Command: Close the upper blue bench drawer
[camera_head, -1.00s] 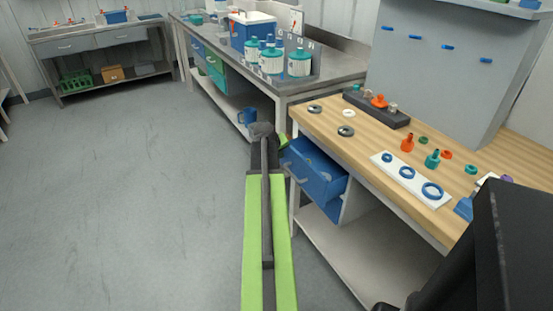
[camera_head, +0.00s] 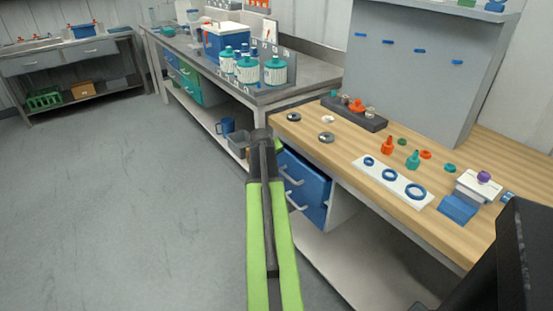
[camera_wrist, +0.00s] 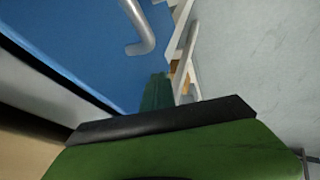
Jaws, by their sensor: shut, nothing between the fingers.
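The upper blue bench drawer (camera_head: 303,177) is under the near edge of the wooden workbench, and its front looks about flush with the lower blue drawer (camera_head: 312,207). No open top shows. In the wrist view the blue drawer front (camera_wrist: 85,35) fills the left, with a grey bar handle (camera_wrist: 141,30). My gripper (camera_wrist: 157,92) is shut and empty, its fingertips in front of the blue face near the handle. I cannot tell whether they touch it. In the head view my arm's end hides most of the gripper at the drawer's left side.
The wooden workbench (camera_head: 345,152) carries rings, small bottles and a white strip above the drawers. A grey bench (camera_head: 275,93) with bottles and a blue cooler stands behind, with bins on its lower shelf (camera_head: 205,118). The floor (camera_head: 130,220) at left is clear.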

